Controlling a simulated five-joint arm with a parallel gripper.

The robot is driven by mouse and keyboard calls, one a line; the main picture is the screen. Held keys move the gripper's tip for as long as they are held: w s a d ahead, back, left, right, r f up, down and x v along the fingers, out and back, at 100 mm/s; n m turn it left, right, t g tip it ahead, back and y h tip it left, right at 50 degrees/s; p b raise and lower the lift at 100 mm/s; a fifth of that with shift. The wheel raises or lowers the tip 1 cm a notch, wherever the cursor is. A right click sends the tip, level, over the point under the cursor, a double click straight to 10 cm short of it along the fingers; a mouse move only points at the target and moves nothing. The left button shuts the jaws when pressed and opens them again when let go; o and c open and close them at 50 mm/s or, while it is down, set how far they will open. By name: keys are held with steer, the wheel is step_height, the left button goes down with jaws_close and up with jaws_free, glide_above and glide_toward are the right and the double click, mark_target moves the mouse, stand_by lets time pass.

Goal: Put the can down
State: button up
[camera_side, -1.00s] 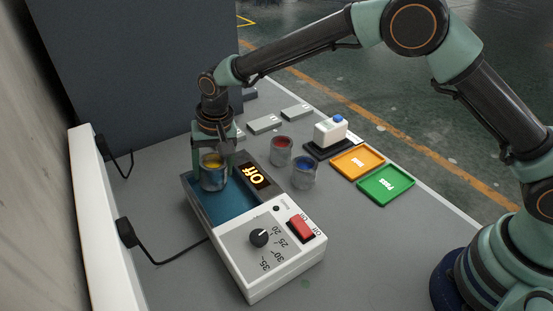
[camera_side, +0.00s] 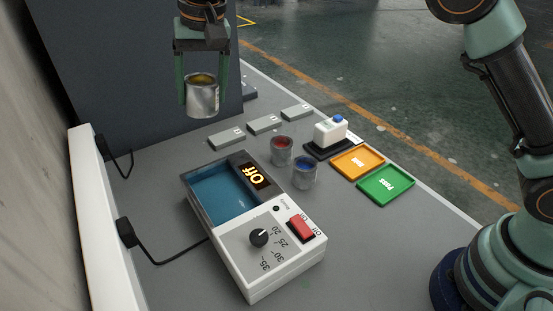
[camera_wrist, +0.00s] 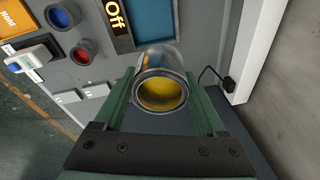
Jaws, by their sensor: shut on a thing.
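My gripper (camera_side: 202,88) is shut on a metal can with yellow paint (camera_side: 202,100) and holds it upright, high above the back of the bench. In the wrist view the yellow can (camera_wrist: 161,92) sits between the two green fingers of my gripper (camera_wrist: 165,95). A water bath (camera_side: 222,190) with a blue basin, a display reading "Off", a black knob and a red switch stands on the bench below and in front. Its basin holds no can. A red-paint can (camera_side: 281,152) and a blue-paint can (camera_side: 304,173) stand to its right.
Three grey labelled blocks (camera_side: 264,125) lie in a row on the bench. A white device with a blue button (camera_side: 331,129), an orange tray (camera_side: 344,163) and a green tray (camera_side: 378,198) are at the right. A dark panel (camera_side: 130,70) stands behind; a cable (camera_side: 165,262) lies at left.

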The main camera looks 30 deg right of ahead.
steer(key=s+d+f+n, duration=0.2)
steer(key=s+d+n, duration=0.1)
steer(key=s+d, duration=0.65)
steer(key=s+d+f+n, duration=0.2)
steer(key=s+d+n, duration=0.1)
steer(key=s+d, duration=0.6)
steer(key=shift+h, duration=0.3)
steer(key=f, duration=1.3)
steer(key=w+d+f, duration=0.1)
steer(key=f, duration=0.6)
steer(key=shift+d, duration=0.1)
steer(key=shift+f, duration=0.15)
steer(key=o, duration=1.5)
